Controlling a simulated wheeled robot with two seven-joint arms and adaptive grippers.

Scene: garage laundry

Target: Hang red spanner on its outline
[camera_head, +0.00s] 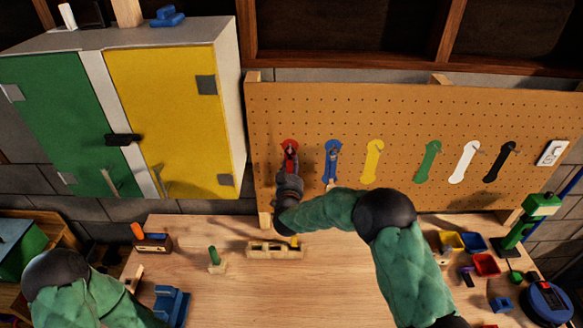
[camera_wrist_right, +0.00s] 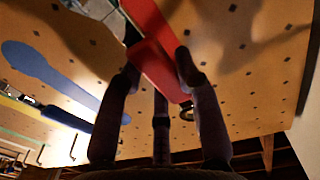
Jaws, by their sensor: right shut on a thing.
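The tan pegboard (camera_head: 400,125) carries a row of coloured tool outlines. The red outline (camera_head: 289,145) is at the far left, partly covered by my right gripper (camera_head: 290,178). The gripper is shut on the red spanner (camera_wrist_right: 155,65), whose red part shows between the fingers in the right wrist view. The spanner is close to the board over the red outline; I cannot tell whether it touches or sits on a hook. The blue outline (camera_head: 332,165) is just right of it. My left gripper is out of the head view; only my left arm shows.
Yellow (camera_head: 373,160), green (camera_head: 428,160), white (camera_head: 465,160) and black (camera_head: 500,160) outlines continue to the right. A cabinet with a yellow door (camera_head: 165,110) stands at left. The workbench (camera_head: 260,295) holds a wooden block rack (camera_head: 275,250) and small bins (camera_head: 486,264) at right.

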